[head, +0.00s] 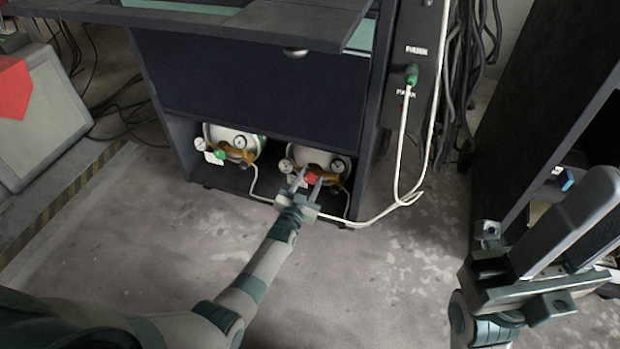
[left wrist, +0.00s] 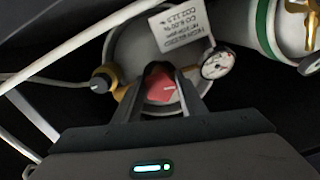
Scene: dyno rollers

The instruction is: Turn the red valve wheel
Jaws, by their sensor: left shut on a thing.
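The red valve wheel (head: 311,180) is on the front of the right gas cylinder (head: 318,158), low in the dark cabinet. In the left wrist view the red wheel (left wrist: 160,88) sits between the two fingers. My left gripper (head: 308,184) reaches in from the front and is shut on the wheel, one finger on each side. It also shows in the left wrist view (left wrist: 162,100). The fingers hide the wheel's sides. My right gripper (head: 522,290) is at the lower right, far from the cylinders; its jaw opening cannot be made out.
A second cylinder (head: 232,142) with a green knob (head: 219,154) stands to the left in the same cabinet (head: 250,85). Gauges (left wrist: 219,64) sit close beside the wheel. A white hose (head: 398,150) runs down the right and across the floor. Open floor lies in front.

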